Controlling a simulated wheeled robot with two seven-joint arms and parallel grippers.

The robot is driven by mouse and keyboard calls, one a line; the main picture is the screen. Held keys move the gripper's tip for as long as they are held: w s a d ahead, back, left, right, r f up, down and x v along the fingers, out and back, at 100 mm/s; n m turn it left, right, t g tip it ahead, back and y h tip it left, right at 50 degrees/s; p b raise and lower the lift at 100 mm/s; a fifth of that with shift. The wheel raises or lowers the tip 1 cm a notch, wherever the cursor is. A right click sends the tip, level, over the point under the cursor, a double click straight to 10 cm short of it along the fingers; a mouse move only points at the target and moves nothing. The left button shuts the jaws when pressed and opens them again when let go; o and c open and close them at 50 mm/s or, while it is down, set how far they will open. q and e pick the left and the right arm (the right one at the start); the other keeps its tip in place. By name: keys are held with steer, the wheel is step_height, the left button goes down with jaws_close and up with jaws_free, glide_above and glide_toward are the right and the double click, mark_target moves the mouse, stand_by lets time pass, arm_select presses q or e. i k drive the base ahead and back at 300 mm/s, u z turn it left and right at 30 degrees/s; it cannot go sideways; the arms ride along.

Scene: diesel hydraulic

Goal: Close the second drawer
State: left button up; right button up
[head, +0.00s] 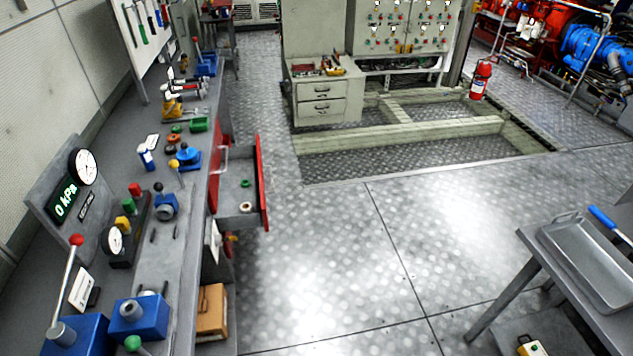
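A red-fronted drawer (263,182) stands pulled out from the right side of the long grey workbench (185,235), at left of centre in the head view. Its grey inside is seen from above, and a small green ring (245,183) lies in it. Another red panel with a pale handle (222,155) shows at the bench side, just left of the open drawer. I cannot tell from this view how the drawers are numbered. Neither of my grippers is in view.
The bench top holds a pressure gauge panel (72,188), blue blocks, valves and tools. A cardboard-coloured box (211,312) sits under the bench. A table with a metal tray (590,262) stands at right. The metal floor (330,260) between them is clear.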

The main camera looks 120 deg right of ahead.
mark_target(243, 162)
steer(key=z, duration=0.45)
steer(key=k, duration=1.1)
steer(key=z, duration=2.9)
steer(key=i, duration=2.25)
steer(key=u, duration=0.2)
